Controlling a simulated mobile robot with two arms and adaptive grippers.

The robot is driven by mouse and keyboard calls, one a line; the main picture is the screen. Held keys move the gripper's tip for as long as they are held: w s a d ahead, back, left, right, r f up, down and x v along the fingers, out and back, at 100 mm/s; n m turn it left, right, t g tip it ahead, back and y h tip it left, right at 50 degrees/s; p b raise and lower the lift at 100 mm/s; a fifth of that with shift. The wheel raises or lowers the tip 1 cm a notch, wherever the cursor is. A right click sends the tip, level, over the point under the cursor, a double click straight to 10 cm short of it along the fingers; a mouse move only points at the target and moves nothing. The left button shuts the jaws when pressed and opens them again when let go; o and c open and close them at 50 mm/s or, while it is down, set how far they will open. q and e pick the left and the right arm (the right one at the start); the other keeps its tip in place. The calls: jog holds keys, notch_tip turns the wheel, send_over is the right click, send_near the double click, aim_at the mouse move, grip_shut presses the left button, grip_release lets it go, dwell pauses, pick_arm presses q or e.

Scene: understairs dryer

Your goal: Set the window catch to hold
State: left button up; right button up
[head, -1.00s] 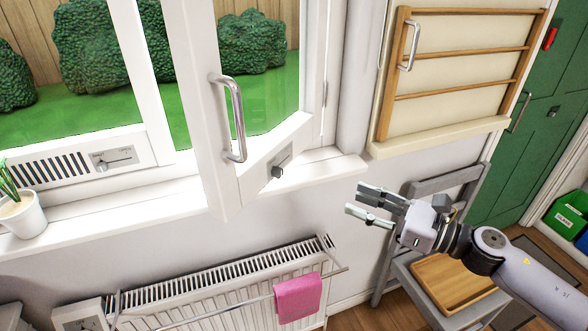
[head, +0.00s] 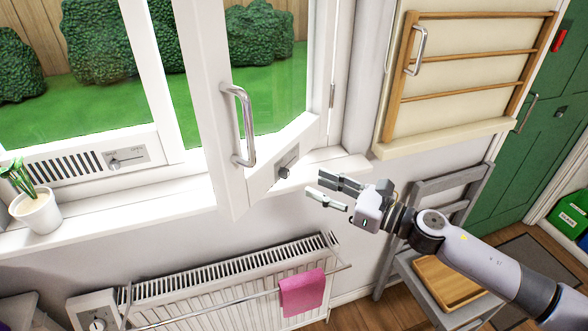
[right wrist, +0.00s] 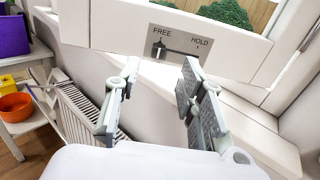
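The window catch (head: 288,160) is a small grey plate with a dark knob on the bottom rail of the open window sash (head: 238,185). In the right wrist view, the catch plate (right wrist: 180,42) reads FREE on the left and HOLD on the right. Its slider knob (right wrist: 158,50) sits at the FREE end of the slot. My right gripper (head: 316,185) is open and empty, a little right of and below the catch, apart from it. In the right wrist view its two fingers (right wrist: 160,78) are spread below the plate. My left gripper is not in view.
A metal handle (head: 240,125) stands out from the sash. A vent with a slider (head: 128,160) and a potted plant (head: 38,210) are at left. Below are a radiator (head: 215,285) and pink cloth (head: 302,292). A grey chair (head: 425,190) stands behind my right arm.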

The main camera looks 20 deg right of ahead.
aim_at(288, 173)
jog(key=p+x, duration=0.3)
jog(key=x, duration=0.4)
jog(key=shift+r, duration=0.15)
jog(key=shift+w+a, duration=0.2)
grip_shut()
dwell(0.5)
